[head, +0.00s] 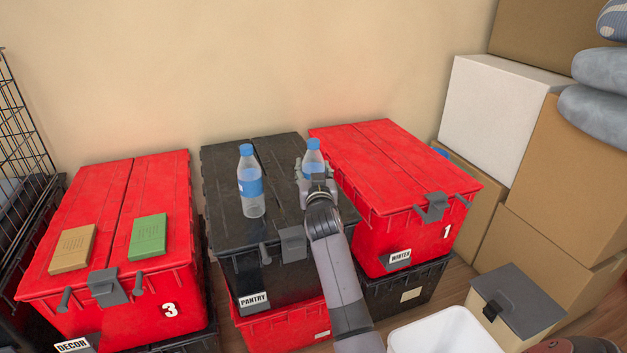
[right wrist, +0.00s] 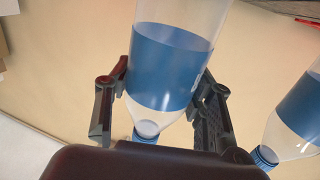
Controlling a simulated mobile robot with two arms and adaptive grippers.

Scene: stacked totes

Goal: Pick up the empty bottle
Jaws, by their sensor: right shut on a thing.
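Two clear bottles with blue caps and blue labels are at the black PANTRY tote. The right-hand bottle (head: 313,152) is held by my right gripper (head: 315,172), which hides its lower part in the head view. In the right wrist view this bottle (right wrist: 172,65) sits between both fingers, which close on it around its label. The other bottle (head: 250,182) stands upright on the tote lid to the left, apart from the gripper; it also shows at the right wrist view's right edge (right wrist: 302,112). I cannot tell which is empty. My left gripper is not in view.
The black PANTRY tote (head: 225,165) stands between red totes marked 3 (head: 150,285) and 1 (head: 375,155). Tan (head: 73,249) and green (head: 148,237) boxes lie on the left tote. Cardboard boxes (head: 570,180) stack at right. An open white bin (head: 445,330) stands at the front.

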